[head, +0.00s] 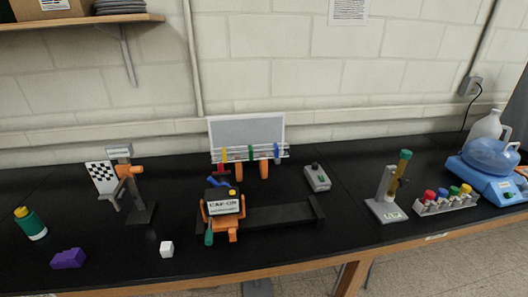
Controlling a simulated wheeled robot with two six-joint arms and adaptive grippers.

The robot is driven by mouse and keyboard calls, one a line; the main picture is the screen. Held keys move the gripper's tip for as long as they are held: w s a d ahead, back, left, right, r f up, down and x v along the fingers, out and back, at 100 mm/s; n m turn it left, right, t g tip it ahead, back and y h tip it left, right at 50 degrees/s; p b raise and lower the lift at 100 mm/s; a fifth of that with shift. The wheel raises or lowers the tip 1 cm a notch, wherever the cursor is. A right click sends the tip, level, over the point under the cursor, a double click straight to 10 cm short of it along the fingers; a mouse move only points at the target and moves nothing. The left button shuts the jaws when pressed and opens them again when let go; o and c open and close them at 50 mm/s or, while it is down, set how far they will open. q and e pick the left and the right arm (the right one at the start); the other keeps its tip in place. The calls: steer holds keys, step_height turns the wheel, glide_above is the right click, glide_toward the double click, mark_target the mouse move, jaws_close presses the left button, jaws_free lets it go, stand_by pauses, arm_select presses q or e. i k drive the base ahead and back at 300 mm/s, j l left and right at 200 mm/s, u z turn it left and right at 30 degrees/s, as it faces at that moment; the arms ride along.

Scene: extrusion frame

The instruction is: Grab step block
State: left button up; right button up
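A purple block (68,259) with an uneven, step-like top lies on the black bench at the front left, near the bench's front edge. It is the thing here that best fits the step block. Nothing touches it. Neither of my grippers shows in the head view.
A checkered flag stand (143,213) is behind. A black-and-orange device (223,207) sits mid-bench. A tube rack (447,203) is at right. Bare bench lies between block and cube.

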mark_target(75, 257)
steer(key=u, duration=1.35)
